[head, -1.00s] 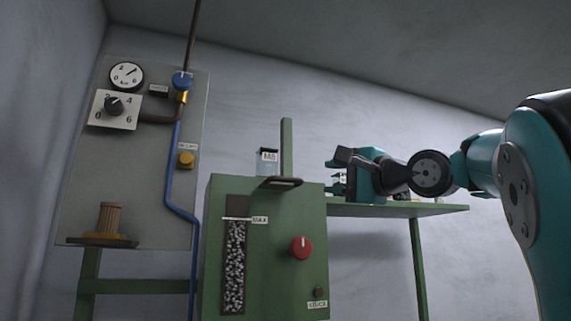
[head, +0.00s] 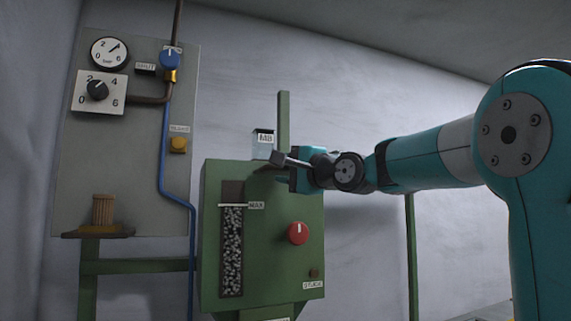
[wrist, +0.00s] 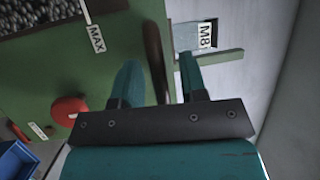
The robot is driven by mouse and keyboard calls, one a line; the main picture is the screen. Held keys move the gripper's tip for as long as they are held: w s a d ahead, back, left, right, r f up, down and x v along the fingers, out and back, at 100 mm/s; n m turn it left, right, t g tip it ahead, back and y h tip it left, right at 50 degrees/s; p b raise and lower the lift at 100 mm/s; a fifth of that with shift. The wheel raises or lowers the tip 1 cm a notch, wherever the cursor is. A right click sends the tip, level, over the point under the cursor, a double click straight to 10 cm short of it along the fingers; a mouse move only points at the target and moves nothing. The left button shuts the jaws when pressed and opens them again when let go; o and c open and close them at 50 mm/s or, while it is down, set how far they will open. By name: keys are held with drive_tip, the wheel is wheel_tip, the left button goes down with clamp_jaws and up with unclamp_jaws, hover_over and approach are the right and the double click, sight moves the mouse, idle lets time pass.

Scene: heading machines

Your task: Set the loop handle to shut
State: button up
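A dark brown bar, which looks like the loop handle (wrist: 154,58), shows in the wrist view at the edge of the green machine (wrist: 60,75). My gripper (wrist: 160,75) is open, with its two teal fingers apart and the bar in view between them. I cannot tell whether the bar is inside the grip or beyond the fingertips. In the head view my gripper (head: 287,172) is at the top right of the green machine (head: 270,215) and largely hides the handle there.
A clear container labelled M8 (head: 263,143) and a green post (head: 284,115) stand behind the gripper. A red knob (head: 298,233) is on the machine's front. A grey panel (head: 130,150) at left carries a gauge, a dial and a blue knob (head: 170,58) near a label reading SHUT.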

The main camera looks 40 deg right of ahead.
sight(276, 172)
clamp_jaws()
drive_tip(key=shift+w+d+r+p, duration=0.1)
drive_tip(key=shift+w+d+p, duration=0.2)
drive_tip(key=shift+w, duration=0.7)
drive_tip(key=shift+w+d+f+p, duration=0.1)
drive_tip(key=shift+w+d+p, duration=0.2)
drive_tip(key=shift+w, duration=0.7)
drive_tip(key=shift+w+d+r+p, duration=0.1)
drive_tip(key=shift+w+d+p, duration=0.15)
drive_tip(key=shift+w, duration=0.75)
drive_tip(key=shift+c, duration=1.6)
unclamp_jaws()
drive_tip(key=o, duration=0.3)
drive_tip(key=shift+w+d, duration=0.1)
drive_tip(key=shift+w, duration=0.1)
drive_tip(key=shift+s, duration=0.1)
